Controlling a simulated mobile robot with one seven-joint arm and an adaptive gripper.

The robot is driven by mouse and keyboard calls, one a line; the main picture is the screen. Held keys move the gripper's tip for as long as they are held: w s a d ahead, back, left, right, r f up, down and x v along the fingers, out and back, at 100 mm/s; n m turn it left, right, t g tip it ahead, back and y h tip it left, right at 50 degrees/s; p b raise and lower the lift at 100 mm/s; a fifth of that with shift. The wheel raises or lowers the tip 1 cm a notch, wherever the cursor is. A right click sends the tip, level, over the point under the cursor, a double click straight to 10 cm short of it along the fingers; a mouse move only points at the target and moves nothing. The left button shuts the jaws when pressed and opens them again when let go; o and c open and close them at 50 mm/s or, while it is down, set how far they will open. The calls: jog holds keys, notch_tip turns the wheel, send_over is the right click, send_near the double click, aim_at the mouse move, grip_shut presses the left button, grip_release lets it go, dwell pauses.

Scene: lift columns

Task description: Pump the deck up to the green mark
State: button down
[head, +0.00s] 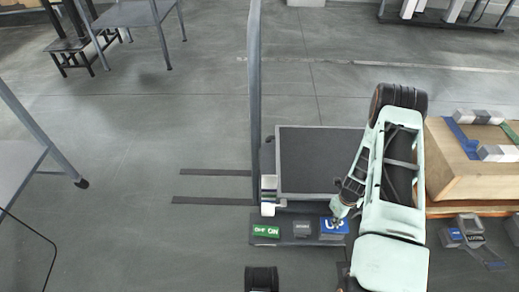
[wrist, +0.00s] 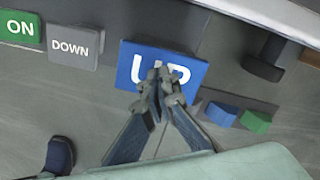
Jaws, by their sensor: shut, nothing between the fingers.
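The dark deck (head: 318,160) is a flat grey-framed platform beside a tall grey column (head: 254,80). A striped scale block (head: 269,189) stands at the deck's front left corner; its marks are too small to read. On the base in front sit a green ON pedal (head: 266,231), a grey DOWN pedal (head: 302,229) and a blue UP pedal (head: 328,228). My gripper (head: 338,219) is shut and empty over the UP pedal. In the wrist view its fingertips (wrist: 160,88) cover part of the lettering on the UP pedal (wrist: 133,64); I cannot tell whether they touch it.
A wooden crate (head: 452,185) with grey, blue and green pieces stands right of my arm. A grey device (head: 465,232) lies on the floor at the right. Grey tables stand at the left. The floor left of the column is mostly clear.

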jog(key=shift+r+p, duration=1.65)
jog(key=shift+r, duration=1.25)
jog(key=shift+f, duration=0.1)
jog(key=shift+f+b, duration=2.2)
jog(key=shift+f, duration=1.15)
jog(key=shift+r+p, duration=2.25)
jog(key=shift+r, duration=1.15)
jog(key=shift+f, duration=0.15)
